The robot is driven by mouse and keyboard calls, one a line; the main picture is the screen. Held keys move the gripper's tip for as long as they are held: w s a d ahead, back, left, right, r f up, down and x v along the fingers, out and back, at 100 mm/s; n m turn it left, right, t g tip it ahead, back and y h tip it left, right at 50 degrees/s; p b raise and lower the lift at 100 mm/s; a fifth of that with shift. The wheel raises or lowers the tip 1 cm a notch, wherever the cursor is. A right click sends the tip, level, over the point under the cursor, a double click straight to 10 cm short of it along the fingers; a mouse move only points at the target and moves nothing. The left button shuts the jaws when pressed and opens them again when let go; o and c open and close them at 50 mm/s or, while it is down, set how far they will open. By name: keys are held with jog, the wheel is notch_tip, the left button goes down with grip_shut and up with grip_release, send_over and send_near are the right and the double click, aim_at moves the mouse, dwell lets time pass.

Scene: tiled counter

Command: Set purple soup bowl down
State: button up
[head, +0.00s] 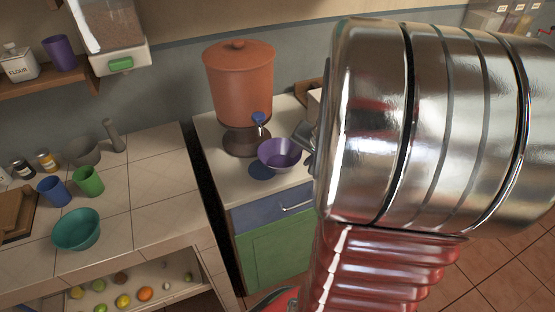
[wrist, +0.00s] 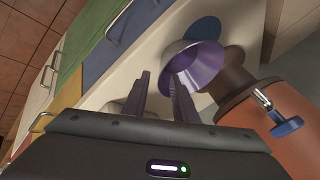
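The purple soup bowl (head: 280,154) is upright at the counter's right part in the head view, beside a flat dark blue disc (head: 261,171). In the wrist view the bowl (wrist: 194,68) is just past my fingertips, with the blue disc (wrist: 205,29) beyond it. My gripper (head: 306,139) is at the bowl's right side, largely hidden by my arm. In the wrist view my gripper (wrist: 159,82) has its fingers apart, a visible gap between them. One finger overlaps the bowl's near rim; the other is outside it. Whether the bowl touches the counter is unclear.
A large terracotta lidded pot (head: 239,85) with a blue-handled tap (head: 258,120) stands close behind the bowl. The white counter (head: 223,192) has little bare room in front. A separate tiled counter (head: 140,190) at left holds a teal bowl (head: 76,229) and cups.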

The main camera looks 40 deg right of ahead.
aim_at(299, 158)
jog(key=shift+x, duration=2)
jog(key=shift+w, duration=0.1)
grip_shut()
